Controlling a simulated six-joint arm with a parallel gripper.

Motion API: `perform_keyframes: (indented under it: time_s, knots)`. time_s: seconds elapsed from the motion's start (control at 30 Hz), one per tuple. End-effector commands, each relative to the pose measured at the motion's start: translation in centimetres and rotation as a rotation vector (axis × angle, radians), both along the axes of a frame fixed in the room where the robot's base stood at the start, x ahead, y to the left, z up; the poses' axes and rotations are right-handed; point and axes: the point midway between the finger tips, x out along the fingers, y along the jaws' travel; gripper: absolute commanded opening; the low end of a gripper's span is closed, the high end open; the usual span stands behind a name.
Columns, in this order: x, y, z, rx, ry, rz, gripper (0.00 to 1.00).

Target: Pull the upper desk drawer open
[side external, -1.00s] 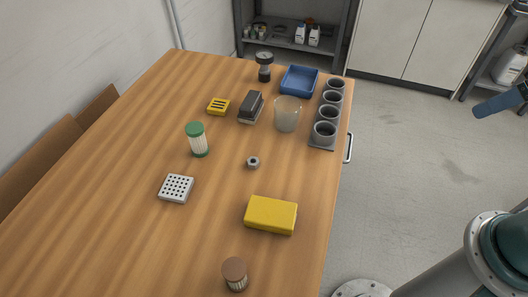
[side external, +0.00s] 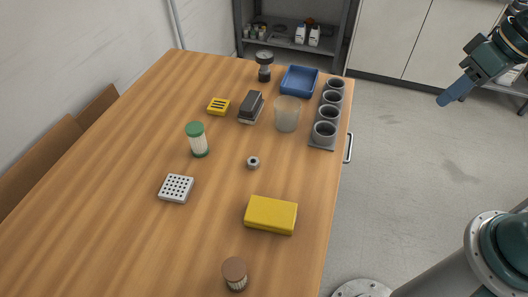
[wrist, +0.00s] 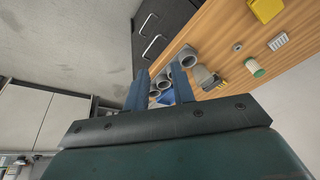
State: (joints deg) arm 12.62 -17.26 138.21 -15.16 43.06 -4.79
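The desk (side external: 130,150) has a wooden top. In the side view, a metal drawer handle (side external: 348,148) sticks out from its right side, and the drawer front is hidden. In the wrist view, the dark drawer fronts (wrist: 172,18) show two handles. The upper handle (wrist: 153,46) is nearer the desktop; the lower handle (wrist: 148,22) is farther from it. The drawers look shut. My gripper (side external: 447,100) is in the air to the right of the desk, well apart from the handle. In the wrist view its two blue fingers (wrist: 159,80) are spread with nothing held between them.
A grey holder with several cups (side external: 325,132) stands at the desk's right edge near the handle. A translucent cup (side external: 287,114), a blue tray (side external: 299,80) and a yellow box (side external: 270,215) are on the desktop. The floor (side external: 410,160) between desk and gripper is clear.

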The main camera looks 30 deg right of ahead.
Motion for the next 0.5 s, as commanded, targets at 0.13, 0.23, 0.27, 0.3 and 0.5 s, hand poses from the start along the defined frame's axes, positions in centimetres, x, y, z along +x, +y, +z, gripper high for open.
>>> perform_keyframes:
  time_s: [0.13,0.23,0.27,0.3,0.5]
  knots:
    - [1.8,-0.5,-1.9,0.054,0.044,0.010,0.25]
    - [2.8,-0.8,-3.3,0.095,0.068,0.015,0.25]
    - [3.1,-0.9,-3.7,0.109,0.075,0.016,0.25]
    - [3.5,-1.1,-4.2,0.126,0.083,0.018,0.25]
    - [5.2,-1.9,-7.1,0.225,0.114,0.017,0.25]
